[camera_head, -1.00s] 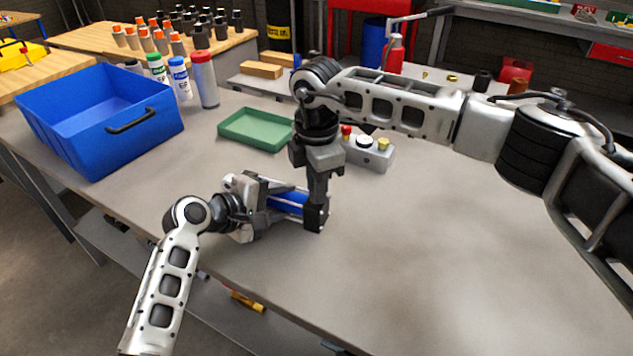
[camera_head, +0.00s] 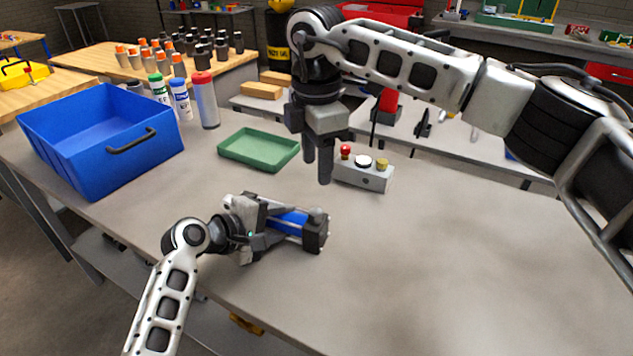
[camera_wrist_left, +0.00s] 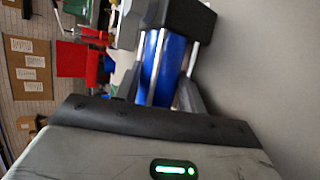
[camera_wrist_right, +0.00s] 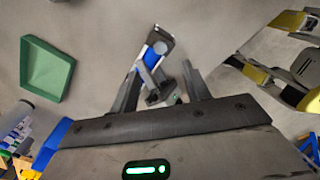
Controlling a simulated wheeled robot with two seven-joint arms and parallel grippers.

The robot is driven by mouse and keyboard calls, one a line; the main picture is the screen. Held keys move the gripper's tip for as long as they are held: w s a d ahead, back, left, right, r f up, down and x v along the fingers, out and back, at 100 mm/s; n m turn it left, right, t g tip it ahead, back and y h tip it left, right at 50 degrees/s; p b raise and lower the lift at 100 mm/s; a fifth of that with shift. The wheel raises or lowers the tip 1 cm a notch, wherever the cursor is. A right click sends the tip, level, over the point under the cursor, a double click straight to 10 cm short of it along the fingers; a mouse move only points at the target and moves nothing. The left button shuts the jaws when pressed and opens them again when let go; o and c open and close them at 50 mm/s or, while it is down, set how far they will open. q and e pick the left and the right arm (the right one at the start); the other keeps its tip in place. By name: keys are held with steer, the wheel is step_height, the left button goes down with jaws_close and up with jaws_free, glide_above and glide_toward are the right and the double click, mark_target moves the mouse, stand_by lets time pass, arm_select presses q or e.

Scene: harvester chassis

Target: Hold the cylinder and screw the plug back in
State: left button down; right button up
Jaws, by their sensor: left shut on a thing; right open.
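The cylinder (camera_head: 290,222) is a blue tube with silver rods and dark end blocks, lying near the front of the table. My left gripper (camera_head: 270,227) is shut on its left part. The blue tube (camera_wrist_left: 165,65) fills the middle of the left wrist view. My right gripper (camera_head: 317,172) is open, pointing down above and behind the cylinder, apart from it. In the right wrist view the cylinder (camera_wrist_right: 153,56) shows beyond the open fingers. A small knob sits on the right end block; I cannot tell if it is the plug.
A grey button box (camera_head: 362,177) stands just right of my right gripper. A green tray (camera_head: 257,160) and a blue bin (camera_head: 62,155) are at the left, with several bottles behind the bin. The table's right side is clear.

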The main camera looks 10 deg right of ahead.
steer(key=shift+r, duration=1)
arm_select(q)
steer(key=c, duration=0.8)
jaws_free()
steer(key=shift+o, duration=0.2)
steer(key=shift+f, duration=0.1)
steer(key=shift+s+f, duration=0.15)
steer(key=shift+a, duration=0.15)
steer(key=v, duration=1.6)
steer(key=shift+r, duration=0.3)
arm_select(e)
steer(key=shift+r, duration=0.1)
